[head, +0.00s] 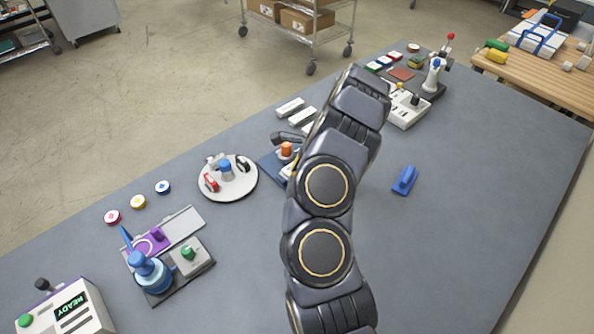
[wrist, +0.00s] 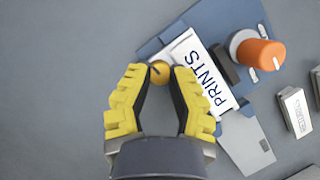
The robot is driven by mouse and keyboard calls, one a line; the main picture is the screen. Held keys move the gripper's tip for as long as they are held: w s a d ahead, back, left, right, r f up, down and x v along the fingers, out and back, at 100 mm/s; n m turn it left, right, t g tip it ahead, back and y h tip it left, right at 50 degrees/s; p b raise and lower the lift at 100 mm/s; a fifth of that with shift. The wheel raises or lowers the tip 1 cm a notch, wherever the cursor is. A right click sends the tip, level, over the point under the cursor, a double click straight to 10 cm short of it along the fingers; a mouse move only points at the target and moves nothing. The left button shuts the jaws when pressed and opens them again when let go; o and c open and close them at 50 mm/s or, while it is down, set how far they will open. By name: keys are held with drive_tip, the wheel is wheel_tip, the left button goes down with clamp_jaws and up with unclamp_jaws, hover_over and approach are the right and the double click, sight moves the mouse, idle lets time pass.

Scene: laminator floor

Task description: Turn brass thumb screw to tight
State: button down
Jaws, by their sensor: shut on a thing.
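The brass thumb screw (wrist: 159,72) is a small round gold knob in the wrist view. It sits at the left edge of a white block labelled PRINTS (wrist: 203,72) on a blue base plate (wrist: 232,18). My gripper (wrist: 160,70) has yellow-padded fingers, and their tips are closed on the screw from both sides. A dark mark shows on the screw's top; how tight it is cannot be told. In the head view my arm covers the screw and most of this fixture; part of its blue base (head: 270,167) shows.
An orange knob (wrist: 262,53) stands right of the PRINTS block, with a grey plate (wrist: 247,145) below. In the head view a round white tray (head: 228,193) is to the left and a blue block (head: 404,180) to the right. The bench front is clear.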

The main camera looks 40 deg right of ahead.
drive_tip(key=shift+a+f+m, duration=0.1)
drive_tip(key=shift+f+m, duration=0.05)
drive_tip(key=shift+m, duration=0.15)
drive_tip(key=c, duration=0.8)
unclamp_jaws()
drive_tip(key=v, duration=1.2)
drive_tip(key=shift+s, duration=0.1)
